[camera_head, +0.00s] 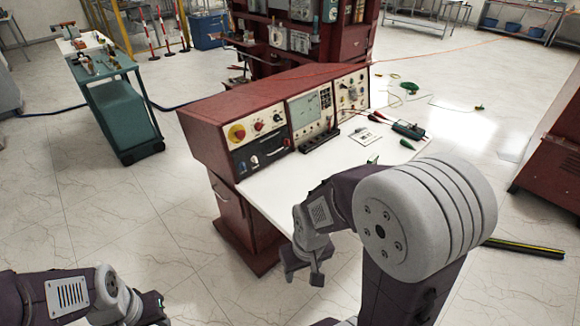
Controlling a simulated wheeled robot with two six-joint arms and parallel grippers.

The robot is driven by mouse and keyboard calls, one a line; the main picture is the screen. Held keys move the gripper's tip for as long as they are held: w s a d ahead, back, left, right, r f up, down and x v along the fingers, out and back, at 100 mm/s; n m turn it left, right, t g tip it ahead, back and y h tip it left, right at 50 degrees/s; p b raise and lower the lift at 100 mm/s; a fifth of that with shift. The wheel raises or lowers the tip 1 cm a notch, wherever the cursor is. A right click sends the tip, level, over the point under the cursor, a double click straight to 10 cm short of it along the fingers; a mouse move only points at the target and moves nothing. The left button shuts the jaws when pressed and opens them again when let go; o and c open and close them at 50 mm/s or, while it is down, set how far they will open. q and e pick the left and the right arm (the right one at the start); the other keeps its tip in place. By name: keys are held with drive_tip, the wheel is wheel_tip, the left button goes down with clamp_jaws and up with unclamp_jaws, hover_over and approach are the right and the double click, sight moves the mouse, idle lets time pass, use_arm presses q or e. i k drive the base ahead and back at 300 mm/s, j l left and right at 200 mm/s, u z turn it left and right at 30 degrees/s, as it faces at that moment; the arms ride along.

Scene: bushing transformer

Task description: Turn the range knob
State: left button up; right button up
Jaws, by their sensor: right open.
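The red console (215,112) stands in the middle with sloped control panels. Labels are too small to read, so I cannot tell which is the range knob. My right gripper (304,270) is open and empty, in front of the white desk top, below and apart from the panels. My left gripper (152,307) is at the bottom left, far from the console; its fingers are not clear.
The white desk top (290,178) holds a dark meter-like device (408,130), a card (365,136) and leads. A green cart (115,108) stands at the left. A taller red cabinet stands behind.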

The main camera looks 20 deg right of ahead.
sight(277, 118)
drive_tip(key=i+l+z, duration=0.2)
drive_tip(key=l+z, duration=0.25)
drive_tip(key=i+l+z, duration=0.2)
drive_tip(key=z, duration=0.25)
drive_tip(key=i+l+z, duration=0.15)
drive_tip(key=i+z, duration=0.15)
drive_tip(key=z, duration=0.15)
